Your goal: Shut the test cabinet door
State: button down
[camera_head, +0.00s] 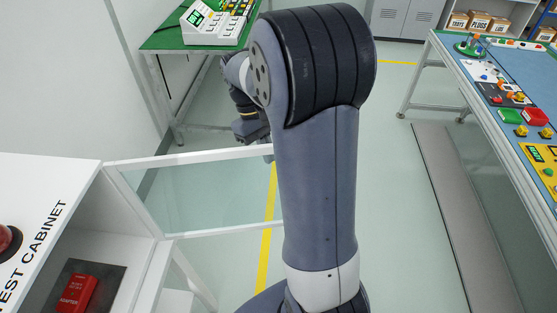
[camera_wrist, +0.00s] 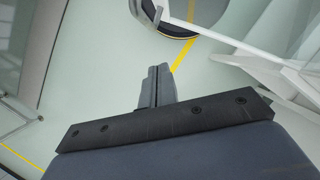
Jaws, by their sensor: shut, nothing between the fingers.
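The white test cabinet (camera_head: 75,190) stands at the lower left of the head view, its front open. Its door (camera_head: 205,195), a clear pane in a white frame, stands wide open, reaching right from the cabinet toward my arm. My gripper (camera_head: 254,130) is near the door's free end in the head view, partly hidden behind my arm. In the wrist view my gripper (camera_wrist: 159,84) is shut and empty, pointing at the floor. White framing (camera_wrist: 245,55) shows at the right there. I cannot tell whether the gripper touches the door.
A red adapter (camera_head: 77,292) lies inside the cabinet, and a red button (camera_head: 8,242) is on its top. A green-topped table (camera_head: 165,40) with a console stands behind. A blue-topped workbench (camera_head: 500,60) with several parts is at right.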

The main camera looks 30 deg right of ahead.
jog(key=s, duration=0.2)
jog(key=s+d, duration=0.1)
jog(key=s, duration=0.1)
jog(key=shift+p, duration=0.35)
